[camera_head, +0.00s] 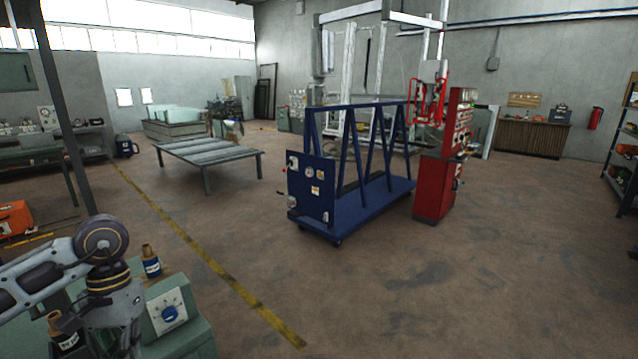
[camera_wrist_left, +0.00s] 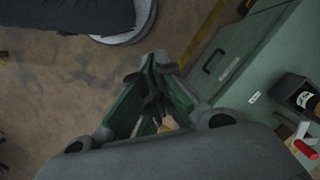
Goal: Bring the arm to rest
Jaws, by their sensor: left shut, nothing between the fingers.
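My left arm (camera_head: 105,265) comes in at the lower left of the head view, bent, with its lower part running down out of the bottom edge. Its gripper is outside the head view. In the left wrist view my left gripper (camera_wrist_left: 151,72) is shut and empty, its green-padded fingers meeting at the tips above the brown floor. My right arm and gripper are in neither view.
A green workbench (camera_head: 190,335) with a dial box (camera_head: 168,312) and bottles (camera_head: 151,262) stands close beside my left arm. The bench (camera_wrist_left: 235,65) is right of the gripper in the wrist view. A blue cart (camera_head: 375,208) and red cabinet (camera_head: 434,188) stand farther off. Floor between is clear.

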